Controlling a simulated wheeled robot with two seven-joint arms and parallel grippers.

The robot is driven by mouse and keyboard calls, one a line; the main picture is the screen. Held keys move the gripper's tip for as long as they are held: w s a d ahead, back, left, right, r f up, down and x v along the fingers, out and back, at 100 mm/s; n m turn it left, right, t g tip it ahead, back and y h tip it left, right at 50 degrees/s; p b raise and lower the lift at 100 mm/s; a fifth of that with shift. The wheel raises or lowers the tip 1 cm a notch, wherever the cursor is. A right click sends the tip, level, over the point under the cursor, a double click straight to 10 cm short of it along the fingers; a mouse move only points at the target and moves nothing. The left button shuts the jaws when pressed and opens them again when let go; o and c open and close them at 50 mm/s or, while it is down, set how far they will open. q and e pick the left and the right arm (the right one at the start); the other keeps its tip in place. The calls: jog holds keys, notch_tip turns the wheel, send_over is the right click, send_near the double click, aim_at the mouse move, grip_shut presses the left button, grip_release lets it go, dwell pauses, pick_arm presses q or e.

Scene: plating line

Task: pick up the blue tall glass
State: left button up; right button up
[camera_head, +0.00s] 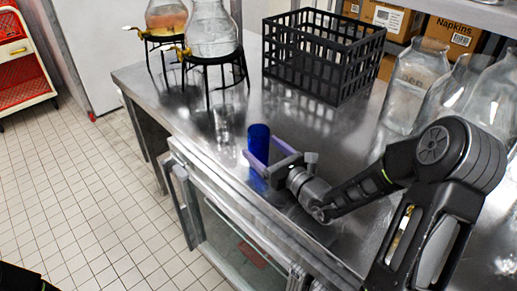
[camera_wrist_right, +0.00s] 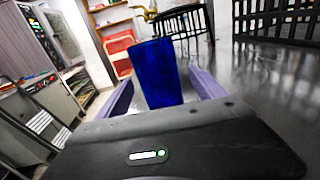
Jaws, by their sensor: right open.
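The blue tall glass (camera_head: 258,143) stands upright on the metal counter near its front edge. In the right wrist view the glass (camera_wrist_right: 157,72) rises between the two purple fingers. My right gripper (camera_head: 256,156) is open, with its fingers on either side of the glass. Whether a finger touches the glass I cannot tell. The lower part of the glass is partly hidden by the near finger in the head view. My left gripper is not in view.
A black open-lattice crate (camera_head: 322,55) stands behind on the metal counter (camera_head: 215,130). Glass drink dispensers (camera_head: 212,30) on black stands are at the back left. Large glass jars (camera_head: 415,85) stand at the right, near my right arm. Boxes (camera_head: 450,38) sit on a shelf behind.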

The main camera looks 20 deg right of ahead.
jog(key=shift+w, duration=0.2)
jog(key=p+x, duration=0.1)
jog(key=x, duration=0.4)
jog(key=shift+f, duration=0.15)
jog(key=shift+c, duration=0.2)
dwell(0.4)
jog(key=c, duration=1.6)
notch_tip(320, 180, up, 10)
jog(key=shift+r, duration=0.1)
jog(key=shift+a, duration=0.1)
dwell(0.5)
